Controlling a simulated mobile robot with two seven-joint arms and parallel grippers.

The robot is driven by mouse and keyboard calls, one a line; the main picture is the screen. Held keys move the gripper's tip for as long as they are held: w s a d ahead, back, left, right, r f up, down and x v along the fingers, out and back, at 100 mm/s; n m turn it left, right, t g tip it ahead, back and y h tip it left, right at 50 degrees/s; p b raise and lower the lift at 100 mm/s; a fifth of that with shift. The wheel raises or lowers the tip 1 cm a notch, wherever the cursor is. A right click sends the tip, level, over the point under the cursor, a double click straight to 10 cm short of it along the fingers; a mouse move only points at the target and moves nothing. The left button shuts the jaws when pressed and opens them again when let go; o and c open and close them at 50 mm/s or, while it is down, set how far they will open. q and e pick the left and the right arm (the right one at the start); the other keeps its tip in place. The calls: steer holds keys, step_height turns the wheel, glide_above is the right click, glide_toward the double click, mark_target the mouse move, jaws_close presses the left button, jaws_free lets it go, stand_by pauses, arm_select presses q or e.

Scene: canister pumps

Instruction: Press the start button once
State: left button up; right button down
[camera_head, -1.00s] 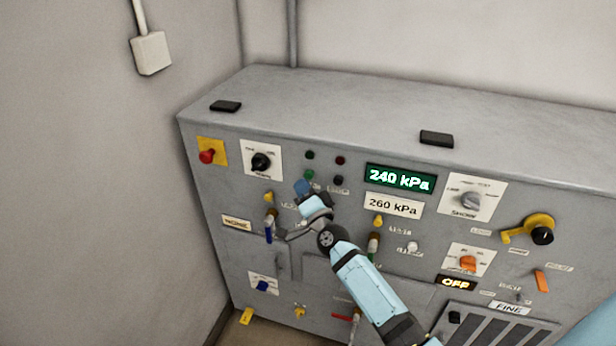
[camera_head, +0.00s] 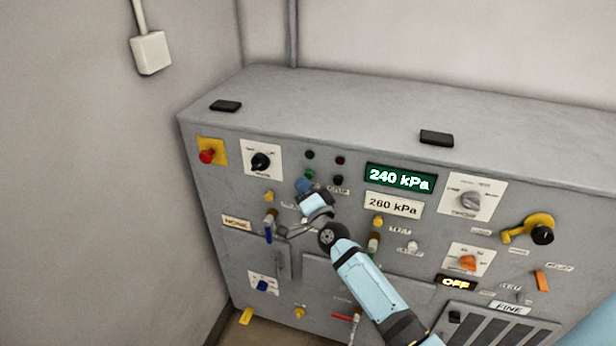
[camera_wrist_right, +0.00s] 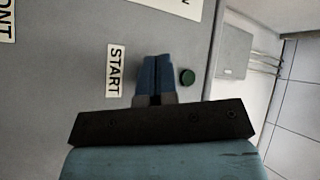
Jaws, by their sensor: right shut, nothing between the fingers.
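The green start button (camera_head: 308,174) sits on the upper front of the grey cabinet, beside a black button (camera_head: 338,180). My right gripper (camera_head: 303,185) is shut and empty, its blue fingertips right at the green button and partly over it. In the right wrist view the shut fingers (camera_wrist_right: 156,68) stand between the START label (camera_wrist_right: 115,70) and a dark green round part (camera_wrist_right: 187,76), which looks like the lamp above the button. I cannot tell whether the tips touch the button. My left gripper is not in view.
The cabinet (camera_head: 215,190) also carries a red knob (camera_head: 206,156) on a yellow plate, a black rotary knob (camera_head: 261,162), and a green display (camera_head: 399,178) reading 240 kPa. A blue-handled valve (camera_head: 269,228) is close left of my gripper. A dark green lamp (camera_head: 310,154) is above the button.

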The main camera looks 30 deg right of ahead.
steer(key=shift+w+d, duration=0.4)
steer(key=shift+d, duration=0.05)
stand_by(0.9)
stand_by(0.3)
steer(key=shift+s+a, duration=0.65)
steer(key=shift+a, duration=0.05)
steer(key=shift+a+p, duration=0.1)
steer(key=shift+p, duration=0.25)
steer(key=s+a, duration=0.1)
steer(key=s+a+p, duration=0.1)
steer(key=s+a, duration=0.1)
steer(key=shift+s+a+p, duration=0.15)
steer(key=shift+a+p, duration=0.1)
steer(key=shift+p, duration=0.05)
stand_by(0.4)
